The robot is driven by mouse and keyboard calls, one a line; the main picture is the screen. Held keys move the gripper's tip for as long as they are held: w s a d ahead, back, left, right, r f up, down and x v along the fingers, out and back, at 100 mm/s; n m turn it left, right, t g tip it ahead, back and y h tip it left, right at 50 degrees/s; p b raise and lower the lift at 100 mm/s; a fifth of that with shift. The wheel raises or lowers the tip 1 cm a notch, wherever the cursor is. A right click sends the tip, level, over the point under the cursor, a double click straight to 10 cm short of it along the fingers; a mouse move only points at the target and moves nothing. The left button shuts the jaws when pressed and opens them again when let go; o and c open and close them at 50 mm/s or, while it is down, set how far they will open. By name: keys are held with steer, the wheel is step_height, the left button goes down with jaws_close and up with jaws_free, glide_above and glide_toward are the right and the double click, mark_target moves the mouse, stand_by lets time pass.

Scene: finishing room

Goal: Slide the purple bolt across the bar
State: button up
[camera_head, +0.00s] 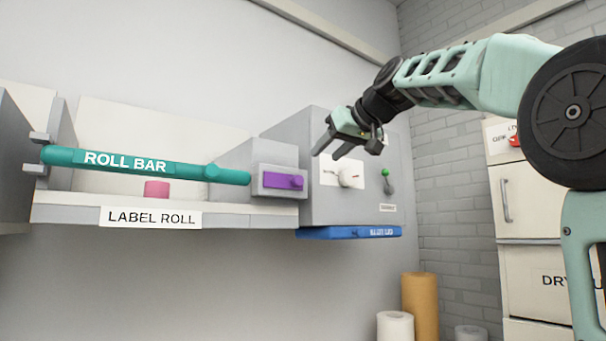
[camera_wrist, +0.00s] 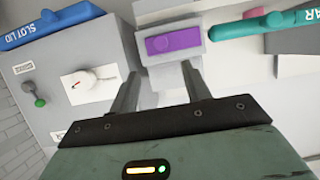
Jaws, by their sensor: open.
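The purple bolt (camera_head: 283,181) sits in a grey housing (camera_head: 270,167) at the right end of the teal bar (camera_head: 130,161) labelled ROLL BAR. The bolt has a small round knob. In the wrist view the purple bolt (camera_wrist: 173,41) lies beyond my fingertips, near the top middle, and the end of the teal bar (camera_wrist: 262,22) is to its right. My gripper (camera_head: 336,143) is open and empty, up and to the right of the bolt in the head view, in front of the grey cabinet. In the wrist view my two fingers (camera_wrist: 160,82) are spread apart and not touching the bolt.
A grey cabinet (camera_head: 315,195) with a white dial (camera_head: 348,178) and a green-knobbed lever (camera_head: 386,180) stands right of the bolt. A blue slot lid (camera_head: 345,232) juts out below.

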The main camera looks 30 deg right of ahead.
mark_target(300, 178)
steer(key=p+x, duration=0.3)
steer(key=x, duration=0.8)
steer(key=shift+w+a+f+p, duration=0.1)
steer(key=shift+w+f+p, duration=0.15)
steer(key=shift+w+p, duration=0.1)
jaws_close()
steer(key=a+b, duration=0.1)
steer(key=a, duration=0.5)
steer(key=shift+s, duration=0.15)
jaws_free()
steer(key=shift+a, duration=0.1)
steer(key=shift+s+r, duration=0.1)
